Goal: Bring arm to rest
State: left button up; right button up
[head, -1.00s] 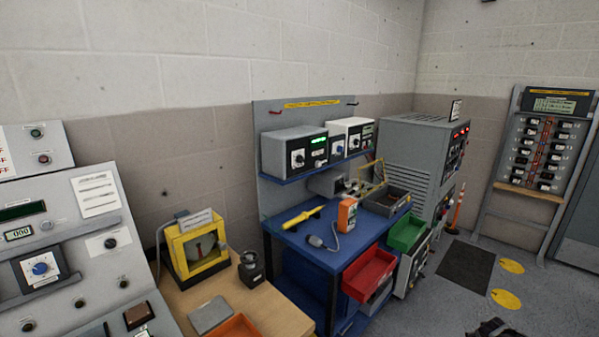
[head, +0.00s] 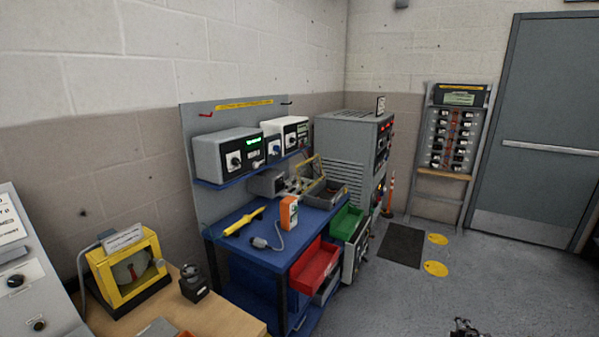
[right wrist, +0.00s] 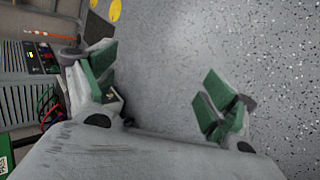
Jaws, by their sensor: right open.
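My right gripper (right wrist: 160,92) is open and empty in the right wrist view, its green-padded fingers spread wide over bare speckled floor. A small dark part at the bottom edge of the head view looks like a piece of my right gripper (head: 467,329). No object is between the fingers. My left gripper is not in view.
A grey cabinet (head: 345,155) stands behind. The grey floor (head: 490,275) at right is clear.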

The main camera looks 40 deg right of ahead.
jog(key=s+a+f+m+y, duration=0.1)
jog(key=s+a+f+y, duration=0.15)
jog(key=a+f, duration=0.95)
jog(key=s+a+f+m+y, duration=0.1)
jog(key=s+a+f+y, duration=0.15)
jog(key=a+f, duration=0.95)
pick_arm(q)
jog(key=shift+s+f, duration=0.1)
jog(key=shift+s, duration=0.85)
pick_arm(e)
jog(key=s+a+f+y, duration=0.1)
jog(key=a+f, duration=0.1)
jog(key=a, duration=1.7)
jog(key=s+a+f+m+g+y, duration=0.1)
jog(key=s+a+f+y, duration=0.1)
jog(key=a, duration=1.7)
jog(key=shift+s+a+f, duration=0.15)
jog(key=shift+a, duration=0.1)
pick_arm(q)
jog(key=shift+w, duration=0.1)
